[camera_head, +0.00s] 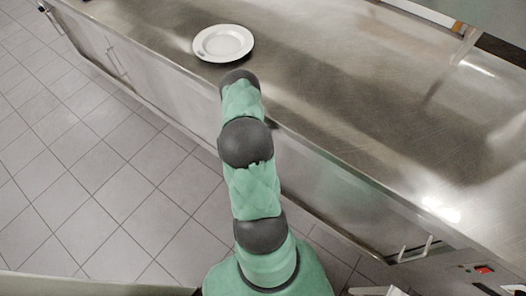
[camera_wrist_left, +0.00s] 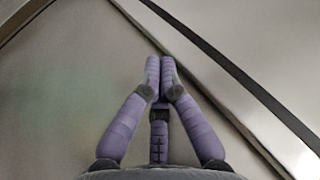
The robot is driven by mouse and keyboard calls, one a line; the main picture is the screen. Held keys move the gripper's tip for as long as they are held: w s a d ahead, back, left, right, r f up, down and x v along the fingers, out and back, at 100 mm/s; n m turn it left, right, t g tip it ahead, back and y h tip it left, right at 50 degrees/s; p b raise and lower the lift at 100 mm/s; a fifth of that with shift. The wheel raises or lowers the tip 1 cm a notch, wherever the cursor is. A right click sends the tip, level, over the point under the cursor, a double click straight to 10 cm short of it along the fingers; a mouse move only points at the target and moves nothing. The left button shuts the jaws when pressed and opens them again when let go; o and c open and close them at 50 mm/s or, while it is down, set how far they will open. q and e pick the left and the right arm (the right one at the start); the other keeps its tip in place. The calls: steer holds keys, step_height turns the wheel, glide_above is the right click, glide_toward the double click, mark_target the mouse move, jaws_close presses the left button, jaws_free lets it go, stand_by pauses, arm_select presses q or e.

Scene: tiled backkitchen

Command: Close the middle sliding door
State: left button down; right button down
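The steel cabinet front with sliding doors (camera_head: 160,88) runs below the counter; upright bar handles (camera_head: 117,62) show at its left part. My arm covers the middle of the front, so I cannot tell how far the middle door stands open. In the left wrist view my left gripper (camera_wrist_left: 160,68) has its two purple fingers together with nothing visible between them. The fingertips are in front of a smooth steel panel (camera_wrist_left: 60,90), close to a dark slanting seam; I cannot tell whether they touch. In the head view this gripper is hidden behind the arm. My right gripper is not in view.
A white plate (camera_head: 223,43) lies on the steel counter (camera_head: 340,100) near its front edge. A grey unit with a red switch (camera_head: 484,269) stands at the lower right, near another bar handle (camera_head: 415,250). The tiled floor (camera_head: 90,170) at the left is clear.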

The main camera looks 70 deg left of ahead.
arm_select(q)
steer(key=s+a, duration=0.2)
steer(key=a, duration=0.1)
steer(key=s+a+b, duration=0.1)
steer(key=shift+a, duration=0.35)
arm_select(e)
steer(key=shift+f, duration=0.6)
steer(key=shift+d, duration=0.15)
